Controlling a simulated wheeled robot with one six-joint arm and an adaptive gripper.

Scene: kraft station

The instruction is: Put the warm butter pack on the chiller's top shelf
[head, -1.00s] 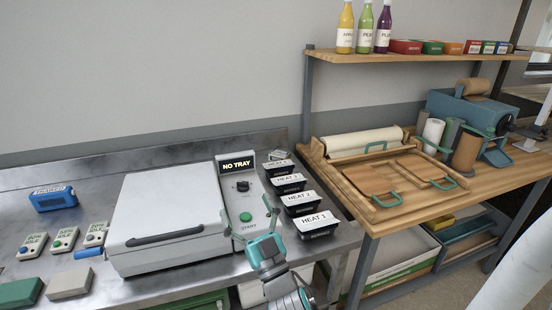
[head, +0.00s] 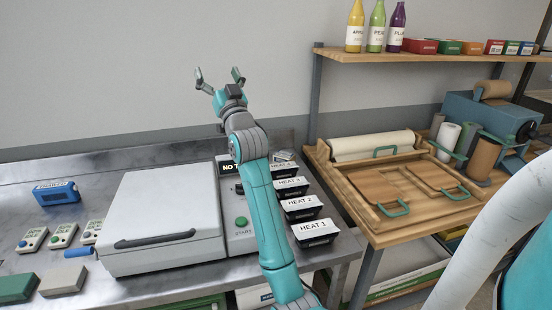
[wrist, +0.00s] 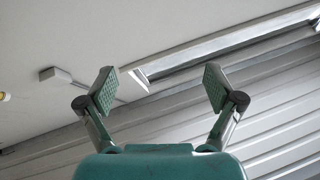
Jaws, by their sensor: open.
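My gripper (head: 219,76) is raised in front of the bare wall, above the back of the steel counter. Its two fingers are spread apart and empty. In the wrist view my gripper (wrist: 160,88) also shows open, with only ceiling and ribbed panelling beyond it. I cannot make out a pack that is surely the warm butter pack. No chiller or chiller shelf shows in either current view.
A white lidded machine (head: 160,215) stands on the steel counter (head: 100,180), with black HEAT trays (head: 313,231) to its right. A blue box (head: 56,193) lies at left. A wooden bench (head: 345,187) at right holds boards and rolls; bottles (head: 376,28) stand on the shelf above.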

